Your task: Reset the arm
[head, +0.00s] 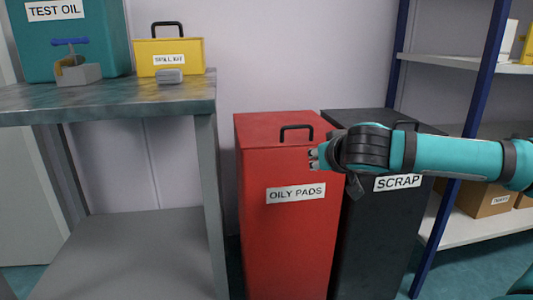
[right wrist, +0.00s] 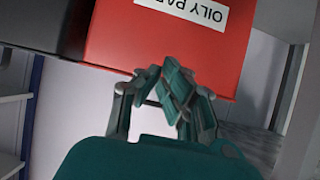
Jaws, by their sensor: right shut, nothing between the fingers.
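My right arm comes in from the right in the head view, stretched level across the front of the bins. My right gripper (head: 315,158) is in front of the upper right part of the red bin labelled OILY PADS (head: 283,235). In the right wrist view the right gripper (right wrist: 172,85) is shut and empty, its fingers over the front of the red bin (right wrist: 190,45). Whether it touches the bin I cannot tell. My left gripper is not in view.
A black SCRAP bin (head: 380,240) stands right of the red one, partly behind my arm. A workbench (head: 110,100) at left holds a teal TEST OIL container (head: 100,35), a yellow kit box (head: 185,48), a small clamp-like device (head: 75,70) and a grey block (head: 170,76). Shelving (head: 480,65) stands at right.

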